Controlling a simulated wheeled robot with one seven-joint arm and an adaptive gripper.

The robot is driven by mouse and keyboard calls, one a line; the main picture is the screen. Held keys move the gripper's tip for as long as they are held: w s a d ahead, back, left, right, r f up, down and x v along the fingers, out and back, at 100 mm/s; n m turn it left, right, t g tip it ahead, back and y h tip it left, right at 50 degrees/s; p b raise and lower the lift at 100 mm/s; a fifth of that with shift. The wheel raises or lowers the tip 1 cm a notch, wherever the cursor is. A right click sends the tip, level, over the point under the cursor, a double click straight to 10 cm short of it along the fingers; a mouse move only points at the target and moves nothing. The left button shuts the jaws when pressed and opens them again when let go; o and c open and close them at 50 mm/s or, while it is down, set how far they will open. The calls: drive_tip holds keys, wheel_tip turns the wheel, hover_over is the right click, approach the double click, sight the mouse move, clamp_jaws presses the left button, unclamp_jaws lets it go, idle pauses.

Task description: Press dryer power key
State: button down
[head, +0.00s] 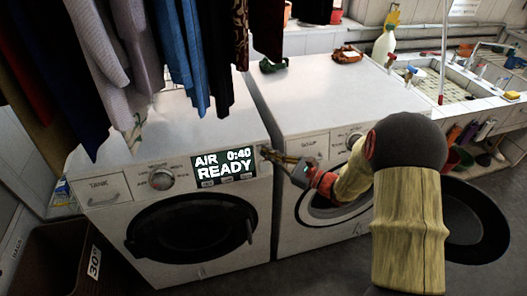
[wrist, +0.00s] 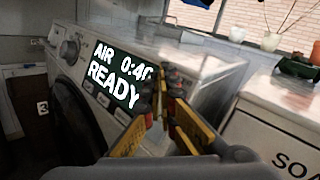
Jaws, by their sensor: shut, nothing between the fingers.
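The dryer (head: 225,235) is the white front-loading machine on the left, with a dark round door. Its lit display (head: 223,163) reads AIR 0:40 READY; it also shows in the wrist view (wrist: 115,80). A round dial (head: 161,179) is left of the display, and small keys (head: 228,181) sit under it. My gripper (head: 264,152) is shut and empty, its tips at the panel's right end, beside the display. In the wrist view the fingertips (wrist: 167,78) cover the panel area just right of the display. I cannot pick out the power key there, nor tell whether the tips touch the panel.
A second white machine (head: 315,85) stands close on the right, behind my arm. Hanging clothes (head: 180,50) cover the dryer's back left. A tiled sink (head: 460,85) is at the far right. A dark bin (head: 55,262) stands at the front left.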

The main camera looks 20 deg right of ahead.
drive_tip(key=shift+s, duration=0.15)
drive_tip(key=s+p, duration=0.1)
drive_tip(key=s, duration=0.1)
drive_tip(key=s+r+p, duration=0.1)
drive_tip(key=s+r, duration=0.1)
drive_tip(key=s, duration=0.1)
drive_tip(key=shift+s+p, duration=0.3)
drive_tip(key=shift+p, duration=0.1)
idle(0.4)
